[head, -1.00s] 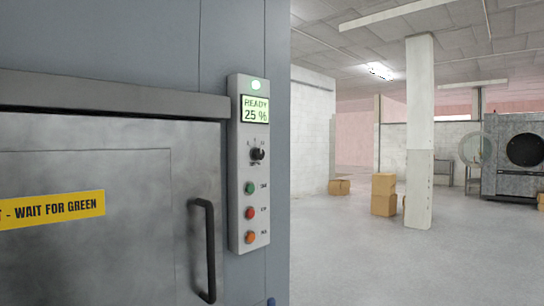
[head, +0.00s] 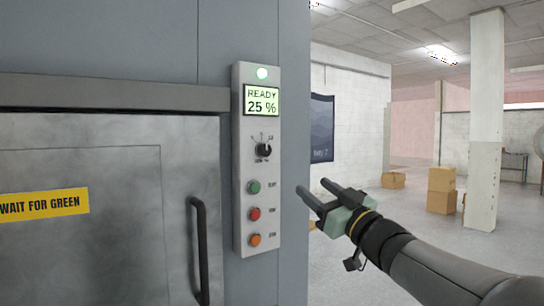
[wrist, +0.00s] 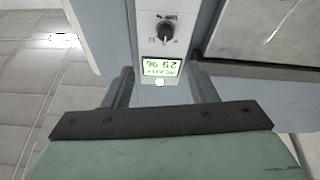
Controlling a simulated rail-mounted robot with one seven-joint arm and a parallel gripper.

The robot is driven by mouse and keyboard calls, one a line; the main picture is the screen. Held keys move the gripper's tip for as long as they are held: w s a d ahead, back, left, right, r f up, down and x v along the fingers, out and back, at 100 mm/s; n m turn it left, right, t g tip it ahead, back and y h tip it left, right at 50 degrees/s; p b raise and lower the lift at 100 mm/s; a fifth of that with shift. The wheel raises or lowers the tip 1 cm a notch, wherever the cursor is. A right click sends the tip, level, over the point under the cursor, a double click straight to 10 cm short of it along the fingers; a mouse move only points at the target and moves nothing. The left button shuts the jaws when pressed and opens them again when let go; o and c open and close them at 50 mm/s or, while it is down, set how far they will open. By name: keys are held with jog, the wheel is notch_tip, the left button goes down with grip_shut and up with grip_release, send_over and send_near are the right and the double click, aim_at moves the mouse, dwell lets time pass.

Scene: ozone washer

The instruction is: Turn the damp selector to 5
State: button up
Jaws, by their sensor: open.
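The damp selector (head: 263,149) is a black rotary knob with small marks around it, on a narrow grey control panel (head: 242,215). Above it a lit display (head: 262,101) reads READY 25 %. The knob's exact setting is too small to read. In the wrist view the knob (wrist: 166,31) and display (wrist: 160,67) appear upside down, beyond the fingers. My gripper (head: 313,191) is open and empty, to the right of the panel and lower than the knob, apart from it. It also shows in the wrist view (wrist: 160,92).
Below the knob are green (head: 254,187), red (head: 254,214) and orange (head: 255,240) buttons. A grey door with a black handle (head: 200,250) stands left of the panel. Cardboard boxes (head: 441,190) and a white pillar (head: 486,120) stand far right on open floor.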

jog(key=p, duration=0.6)
send_near(266, 150)
jog(key=shift+n+y, duration=0.3)
jog(key=x, duration=0.8)
jog(key=shift+w+a, duration=0.1)
jog(key=shift+w, duration=0.3)
jog(key=c, duration=1)
